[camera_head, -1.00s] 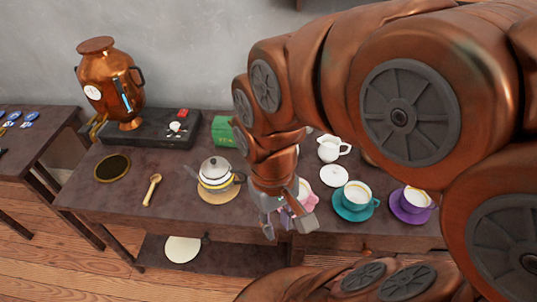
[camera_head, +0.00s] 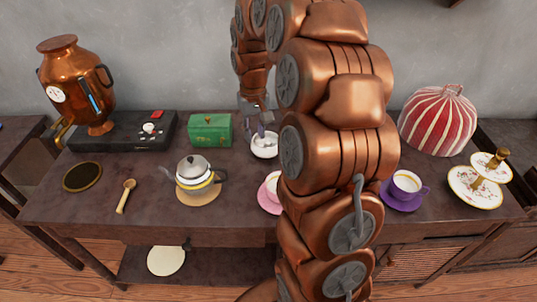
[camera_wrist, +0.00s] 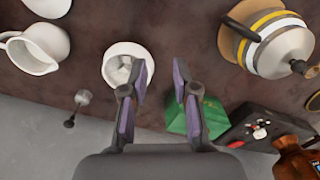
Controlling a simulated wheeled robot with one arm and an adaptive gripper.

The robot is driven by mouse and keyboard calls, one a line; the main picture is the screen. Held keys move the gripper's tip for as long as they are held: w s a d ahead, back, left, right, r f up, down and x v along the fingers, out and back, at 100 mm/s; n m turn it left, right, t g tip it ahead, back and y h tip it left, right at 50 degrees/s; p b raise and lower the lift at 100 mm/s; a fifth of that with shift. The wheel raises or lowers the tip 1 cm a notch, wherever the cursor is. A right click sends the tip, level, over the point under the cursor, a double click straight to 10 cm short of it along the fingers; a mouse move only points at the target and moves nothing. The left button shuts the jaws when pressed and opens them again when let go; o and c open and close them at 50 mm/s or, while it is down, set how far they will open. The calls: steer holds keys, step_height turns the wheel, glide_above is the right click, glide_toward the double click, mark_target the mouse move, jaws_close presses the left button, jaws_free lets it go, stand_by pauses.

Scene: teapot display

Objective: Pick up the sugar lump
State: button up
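The sugar lumps (camera_wrist: 124,70) are small white shapes inside a white bowl (camera_wrist: 112,58); I cannot tell them apart clearly. In the head view the bowl (camera_head: 264,153) stands behind the pink cup, and its contents are too small to make out. My gripper (camera_wrist: 160,72) is open, with two purple-padded fingers apart and nothing between them. In the wrist view one finger overlaps the bowl's edge, and the gap lies beside the bowl. In the head view my gripper (camera_head: 258,117) hangs just above the bowl; whether it touches is unclear.
A green box (camera_head: 210,130) stands left of the bowl, and a teapot (camera_head: 194,174) in front left. A white jug (camera_wrist: 36,48) is beside the bowl. A pink cup (camera_head: 272,188), purple cup (camera_head: 404,187) and striped cosy (camera_head: 438,120) share the table (camera_head: 110,215).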

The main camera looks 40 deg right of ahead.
steer(key=m+b, duration=0.1)
glide_toward(268, 145)
steer(key=shift+s+a+f, duration=0.25)
steer(key=shift+s+a, duration=0.5)
steer(key=shift+s, duration=0.1)
steer(key=shift+s+f+p, duration=0.15)
steer(key=shift+f+p, duration=0.6)
steer(key=shift+f, duration=3.2)
steer(key=shift+c, duration=0.5)
steer(key=shift+d, duration=0.1)
steer(key=shift+c, duration=1.1)
steer(key=shift+c, duration=0.2)
